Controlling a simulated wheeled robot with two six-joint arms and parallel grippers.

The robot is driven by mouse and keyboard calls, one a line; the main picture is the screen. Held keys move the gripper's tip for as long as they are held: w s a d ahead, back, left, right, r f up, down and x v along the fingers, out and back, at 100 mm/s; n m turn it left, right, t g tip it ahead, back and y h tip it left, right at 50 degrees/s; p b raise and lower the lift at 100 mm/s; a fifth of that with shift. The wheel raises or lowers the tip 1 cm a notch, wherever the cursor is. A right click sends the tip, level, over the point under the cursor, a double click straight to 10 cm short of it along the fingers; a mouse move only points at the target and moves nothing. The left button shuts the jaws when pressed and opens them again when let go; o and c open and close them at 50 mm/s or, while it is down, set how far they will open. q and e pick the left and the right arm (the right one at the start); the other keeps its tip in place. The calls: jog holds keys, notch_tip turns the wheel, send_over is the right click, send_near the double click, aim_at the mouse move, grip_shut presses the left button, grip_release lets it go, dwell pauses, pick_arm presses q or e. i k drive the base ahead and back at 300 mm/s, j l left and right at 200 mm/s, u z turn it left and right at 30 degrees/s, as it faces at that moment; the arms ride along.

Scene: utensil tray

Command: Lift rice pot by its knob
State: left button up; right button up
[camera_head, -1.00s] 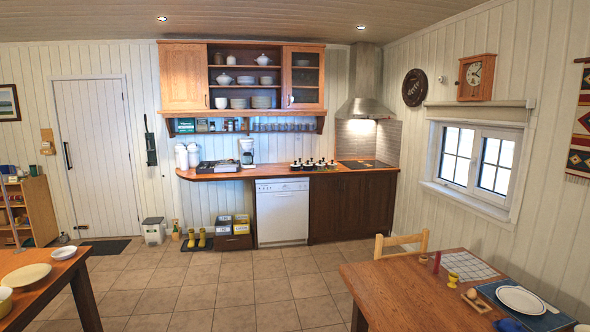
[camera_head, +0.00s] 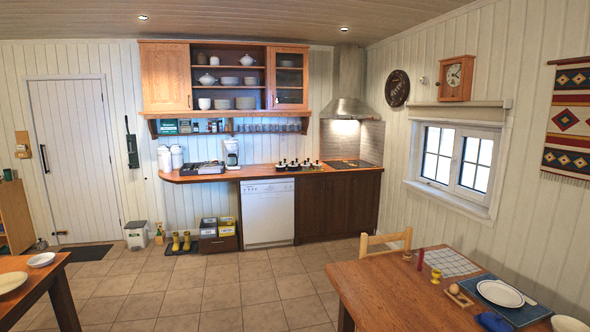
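I cannot tell for sure which thing is the rice pot. Two small white lidded pots stand in the open wall cabinet: one on the middle shelf at left (camera_head: 207,80), and one on the top shelf (camera_head: 247,60). Each seems to have a small knob on its lid. They are far off and small in the head view. Neither of my grippers shows in this view.
A wooden counter (camera_head: 215,175) with a white dishwasher (camera_head: 268,213) runs under the cabinet (camera_head: 166,80). Tables stand at near left (camera_head: 45,285) and near right (camera_head: 385,300), with a chair (camera_head: 386,240) by the right one. Tiled floor (camera_head: 215,285) lies open between them.

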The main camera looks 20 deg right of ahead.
aim_at(304, 167)
jog(key=z, duration=0.55)
jog(key=i, duration=6.55)
jog(key=i+l+u, duration=0.15)
jog(key=i, duration=0.5)
jog(key=i+l+u, duration=0.15)
jog(key=i, duration=0.55)
